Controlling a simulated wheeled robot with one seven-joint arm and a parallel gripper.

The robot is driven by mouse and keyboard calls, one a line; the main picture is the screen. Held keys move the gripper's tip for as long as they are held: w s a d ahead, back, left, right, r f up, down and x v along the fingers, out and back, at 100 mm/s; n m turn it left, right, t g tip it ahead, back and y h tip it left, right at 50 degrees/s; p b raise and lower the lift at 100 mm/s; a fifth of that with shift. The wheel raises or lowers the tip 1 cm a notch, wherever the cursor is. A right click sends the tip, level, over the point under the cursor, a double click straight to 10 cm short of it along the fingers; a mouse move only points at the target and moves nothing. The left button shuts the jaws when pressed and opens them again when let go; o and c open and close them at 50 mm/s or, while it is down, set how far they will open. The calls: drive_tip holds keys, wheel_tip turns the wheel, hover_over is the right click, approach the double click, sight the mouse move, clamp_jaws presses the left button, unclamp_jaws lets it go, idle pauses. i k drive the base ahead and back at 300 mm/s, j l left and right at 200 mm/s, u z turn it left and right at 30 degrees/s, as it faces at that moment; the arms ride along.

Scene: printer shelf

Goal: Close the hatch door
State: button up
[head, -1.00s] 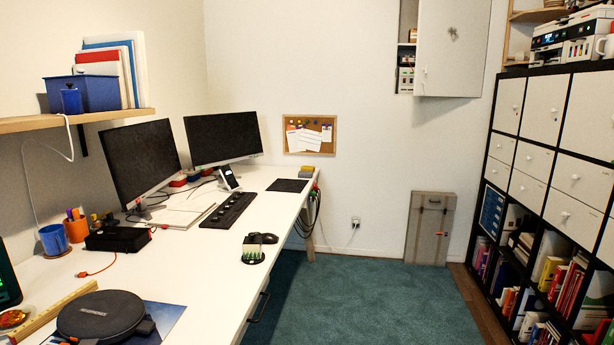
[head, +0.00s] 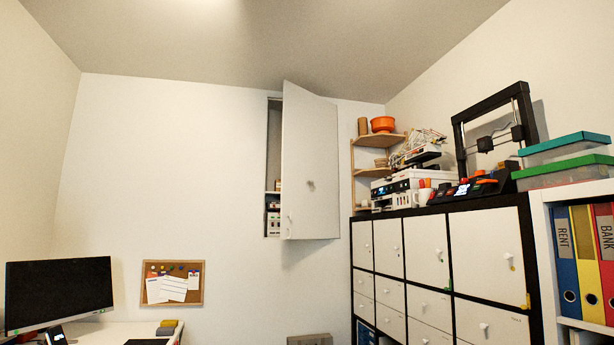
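The hatch door (head: 311,165) is a white panel on the back wall, swung open toward the room with its hinge on the right. A small knob shows near its lower left edge, and a small grey mark sits near its middle. The wall recess (head: 273,205) behind it shows as a narrow strip on the left, with electrical devices (head: 273,222) on its lower shelves. The door hides the rest of the recess. My gripper is not in view, so whether it is open or shut does not show.
A black-framed cabinet (head: 430,210) with white doors stands along the right, with printers and a 3D printer (head: 491,135) on top. A corner shelf (head: 378,142) is right of the hatch. A desk with a monitor (head: 59,293) is at lower left. A cork board (head: 172,283) hangs on the wall.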

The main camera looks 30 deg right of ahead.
sight(310, 191)
drive_tip(key=i+l+z, duration=0.25)
drive_tip(key=i, duration=0.65)
drive_tip(key=i+z, duration=0.3)
drive_tip(key=i, duration=2.5)
